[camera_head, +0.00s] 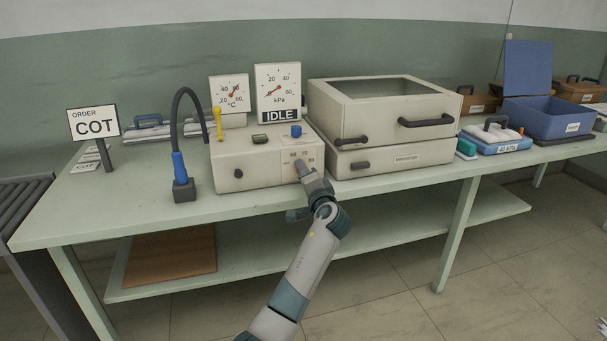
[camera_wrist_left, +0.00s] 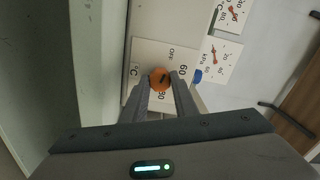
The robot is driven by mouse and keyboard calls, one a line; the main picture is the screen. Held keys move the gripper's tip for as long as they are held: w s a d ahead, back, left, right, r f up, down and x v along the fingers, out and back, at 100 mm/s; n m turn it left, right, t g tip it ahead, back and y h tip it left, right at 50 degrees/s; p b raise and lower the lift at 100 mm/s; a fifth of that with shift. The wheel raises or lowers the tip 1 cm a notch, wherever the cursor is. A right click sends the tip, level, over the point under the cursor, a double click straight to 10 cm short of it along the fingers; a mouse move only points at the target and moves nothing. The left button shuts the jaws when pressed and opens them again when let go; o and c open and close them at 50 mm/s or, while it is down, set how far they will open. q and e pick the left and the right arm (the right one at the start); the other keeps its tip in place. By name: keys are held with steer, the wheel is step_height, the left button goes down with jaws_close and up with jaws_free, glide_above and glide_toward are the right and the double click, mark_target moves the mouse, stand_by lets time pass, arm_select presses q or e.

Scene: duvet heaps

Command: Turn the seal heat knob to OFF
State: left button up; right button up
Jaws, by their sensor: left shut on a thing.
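The seal heat knob (camera_wrist_left: 160,77) is a round orange knob with a dark mark, on the front of the cream control box (camera_head: 240,170). In the left wrist view, the OFF, 60 and 80 labels stand around it; which one its mark points to I cannot tell. My left gripper (camera_head: 304,170) reaches the right part of the box front and hides the knob in the head view. In the left wrist view its two fingers (camera_wrist_left: 163,84) are shut on the knob, one on each side. My right gripper is not in view.
A blue button (camera_head: 296,131), a yellow-tipped lever (camera_head: 217,120) and an IDLE sign (camera_head: 280,115) are on or above the box. A cream chamber with dark handles (camera_head: 385,110) stands close on the right. A blue-handled hose (camera_head: 179,165) stands left. The table front (camera_head: 120,215) is clear.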

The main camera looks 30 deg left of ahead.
arm_select(q)
steer(key=shift+f, duration=0.15)
steer(key=o, duration=1.1)
steer(key=shift+c, duration=0.2)
steer(key=shift+s+d, duration=0.1)
steer(key=v, duration=1.7)
steer(key=shift+s, duration=0.1)
